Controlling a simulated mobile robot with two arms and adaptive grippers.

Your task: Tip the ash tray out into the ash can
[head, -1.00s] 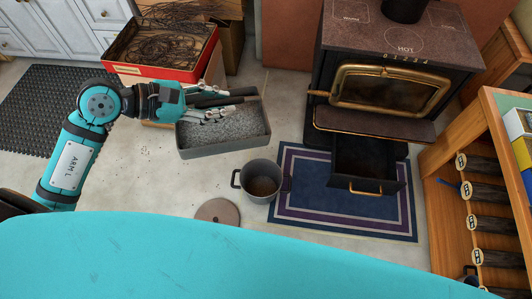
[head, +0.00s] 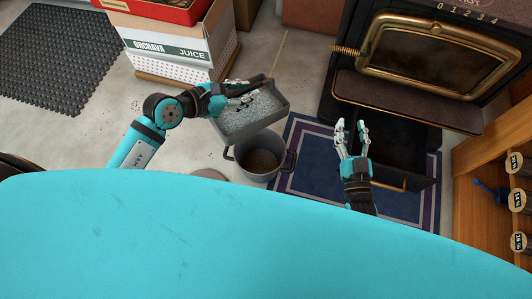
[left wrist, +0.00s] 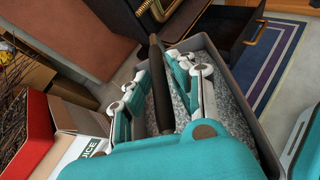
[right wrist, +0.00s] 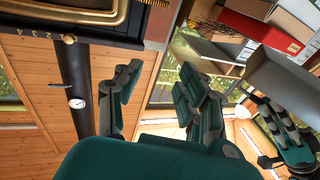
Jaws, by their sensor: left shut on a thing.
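The grey ash tray (head: 232,131), with pale grey ash in it, is held up over the far side of the ash can. It looks somewhat tilted; I see no ash falling. My left gripper (head: 222,95) is shut on its dark bar handle, which runs between the fingers in the left wrist view (left wrist: 160,85). The grey ash can (head: 270,172) stands open on the floor, partly under the tray's near edge, dark inside. My right gripper (head: 352,125) is empty with its fingers apart, right of the can. The tray shows at the right in the right wrist view (right wrist: 285,82).
The black stove (head: 420,100) stands at the back right, its lower drawer (head: 405,170) open over a blue striped rug (head: 298,150). A round lid (head: 208,174) lies left of the can. Shelves (head: 490,180) border the right.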

